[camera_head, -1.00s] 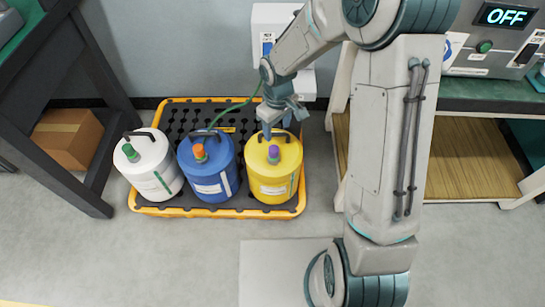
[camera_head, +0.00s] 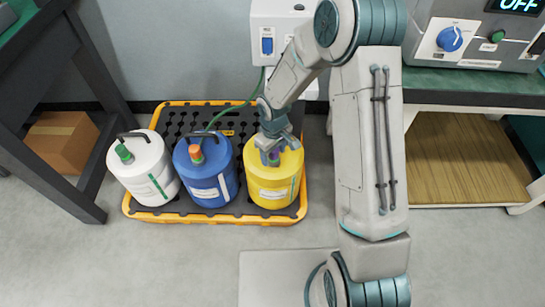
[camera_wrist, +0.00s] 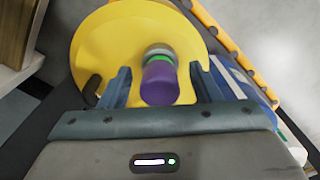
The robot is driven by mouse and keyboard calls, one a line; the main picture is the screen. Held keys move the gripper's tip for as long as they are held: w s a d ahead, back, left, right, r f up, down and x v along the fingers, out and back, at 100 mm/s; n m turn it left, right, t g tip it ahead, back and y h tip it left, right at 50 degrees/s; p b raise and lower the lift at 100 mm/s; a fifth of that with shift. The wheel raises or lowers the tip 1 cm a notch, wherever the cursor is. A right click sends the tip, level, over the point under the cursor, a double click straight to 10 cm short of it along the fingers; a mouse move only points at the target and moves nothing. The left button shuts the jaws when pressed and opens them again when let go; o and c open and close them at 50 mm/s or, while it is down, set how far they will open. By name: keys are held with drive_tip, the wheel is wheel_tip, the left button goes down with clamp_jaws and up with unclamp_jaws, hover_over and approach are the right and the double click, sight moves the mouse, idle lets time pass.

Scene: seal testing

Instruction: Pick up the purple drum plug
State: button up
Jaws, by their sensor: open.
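The purple drum plug (camera_wrist: 160,82) stands on top of the yellow drum (camera_head: 272,186), above a green ring. In the head view the plug (camera_head: 274,157) is small and partly covered by my gripper. My gripper (camera_head: 272,155) is over the yellow drum's top. In the wrist view my gripper (camera_wrist: 163,80) is open, with one finger on each side of the plug and a gap visible on both sides. The yellow drum (camera_wrist: 110,45) fills the background of that view.
A blue drum (camera_head: 206,178) with an orange plug and a white drum (camera_head: 148,170) with a green plug stand left of the yellow one. All are on a black pallet with an orange rim (camera_head: 225,218). A dark table (camera_head: 50,185) is left; a bench (camera_head: 470,92) is right.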

drive_tip(key=shift+f, duration=0.15)
drive_tip(key=c, duration=1.1)
